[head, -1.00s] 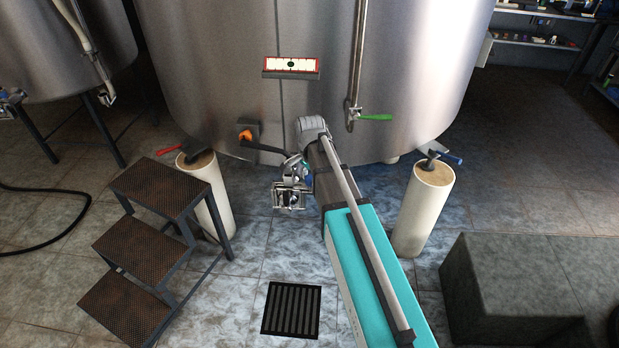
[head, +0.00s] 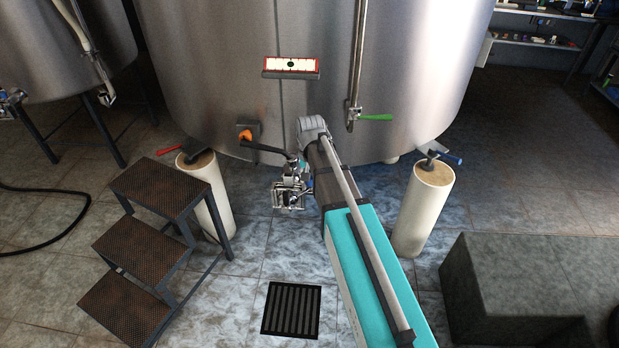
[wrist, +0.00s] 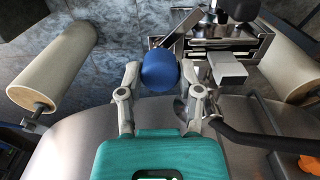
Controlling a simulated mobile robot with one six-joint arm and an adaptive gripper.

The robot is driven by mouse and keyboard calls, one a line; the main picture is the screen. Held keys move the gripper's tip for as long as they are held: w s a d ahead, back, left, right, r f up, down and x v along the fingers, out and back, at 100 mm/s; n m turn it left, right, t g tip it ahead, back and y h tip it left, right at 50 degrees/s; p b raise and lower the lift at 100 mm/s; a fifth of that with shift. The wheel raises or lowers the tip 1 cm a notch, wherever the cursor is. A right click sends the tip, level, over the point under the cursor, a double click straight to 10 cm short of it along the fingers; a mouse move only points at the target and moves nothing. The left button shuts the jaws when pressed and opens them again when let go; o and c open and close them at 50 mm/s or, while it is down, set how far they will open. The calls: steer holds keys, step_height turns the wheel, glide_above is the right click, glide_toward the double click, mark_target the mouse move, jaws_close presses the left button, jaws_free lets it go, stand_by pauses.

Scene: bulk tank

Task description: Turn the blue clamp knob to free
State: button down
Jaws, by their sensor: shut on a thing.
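The blue clamp knob (wrist: 160,71) shows in the wrist view as a round blue knob between the two fingers of my gripper (wrist: 159,84). My gripper is shut on it, with a finger at its left and right sides. A metal bar runs from behind the knob toward the upper right. In the head view my arm reaches to the metal fitting (head: 289,194) low in front of the tank (head: 215,70). My arm largely hides the knob and my fingertips there.
An orange knob (head: 245,135) with a dark bent pipe sits left of the fitting. A green-handled valve (head: 375,117) is on the tank at right. Pale posts (head: 207,200) (head: 420,215) stand either side. Steps (head: 150,245) are at left, and a grey block (head: 540,290) at right.

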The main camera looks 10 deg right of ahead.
steer(key=n, duration=0.4)
steer(key=shift+n, duration=0.3)
steer(key=n, duration=0.4)
stand_by(0.4)
steer(key=shift+c, duration=1.3)
jaws_free()
